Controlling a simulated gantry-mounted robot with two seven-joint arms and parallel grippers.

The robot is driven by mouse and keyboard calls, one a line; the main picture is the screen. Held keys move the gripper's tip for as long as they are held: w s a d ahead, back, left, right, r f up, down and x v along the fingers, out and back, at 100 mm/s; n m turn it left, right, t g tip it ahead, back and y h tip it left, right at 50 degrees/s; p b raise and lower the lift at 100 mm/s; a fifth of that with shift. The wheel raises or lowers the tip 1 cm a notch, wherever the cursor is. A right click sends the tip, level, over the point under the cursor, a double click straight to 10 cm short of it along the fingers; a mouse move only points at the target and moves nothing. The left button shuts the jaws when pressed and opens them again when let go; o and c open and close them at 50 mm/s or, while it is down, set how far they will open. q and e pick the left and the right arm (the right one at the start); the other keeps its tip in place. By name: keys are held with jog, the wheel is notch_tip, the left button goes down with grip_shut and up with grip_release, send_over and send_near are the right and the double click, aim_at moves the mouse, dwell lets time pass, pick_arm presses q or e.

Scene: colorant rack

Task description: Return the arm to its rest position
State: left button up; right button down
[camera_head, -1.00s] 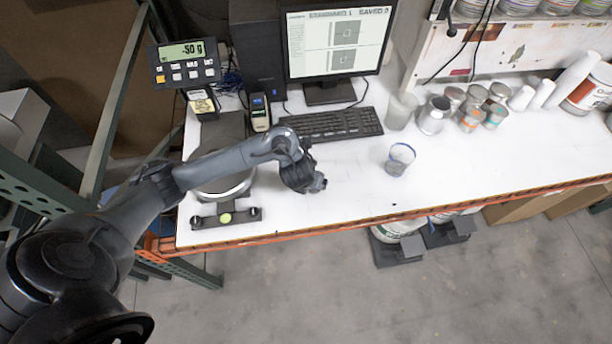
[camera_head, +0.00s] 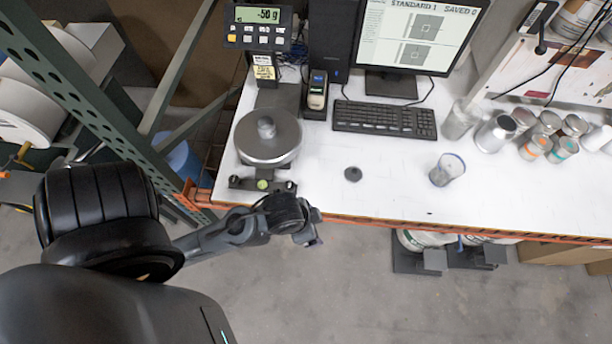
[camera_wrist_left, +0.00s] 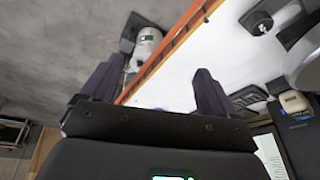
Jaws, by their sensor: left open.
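My left gripper (camera_head: 312,232) is off the front edge of the bench, over the floor, below the scale in the head view. In the left wrist view, its two dark fingers (camera_wrist_left: 155,82) stand wide apart with nothing between them. Beyond them are the orange bench edge and floor. A small black round piece (camera_head: 353,174) lies on the white bench, apart from the gripper. The scale (camera_head: 268,150) has a round metal pan with a small grey knob-like piece on it. My right gripper is not in view.
The white bench (camera_head: 320,200) holds a clear cup (camera_head: 447,170), a keyboard (camera_head: 385,119), a monitor (camera_head: 415,35) and several cans at right. A display reading -50 g (camera_head: 258,25) stands behind the scale. A green perforated post (camera_head: 85,95) rises near my left arm.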

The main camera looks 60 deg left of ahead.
pick_arm(q)
jog(key=shift+s+a+n, duration=0.3)
jog(key=shift+s+n, duration=0.25)
jog(key=shift+n, duration=0.05)
notch_tip(320, 180, up, 10)
jog(key=p, duration=1)
jog(key=shift+r, duration=0.1)
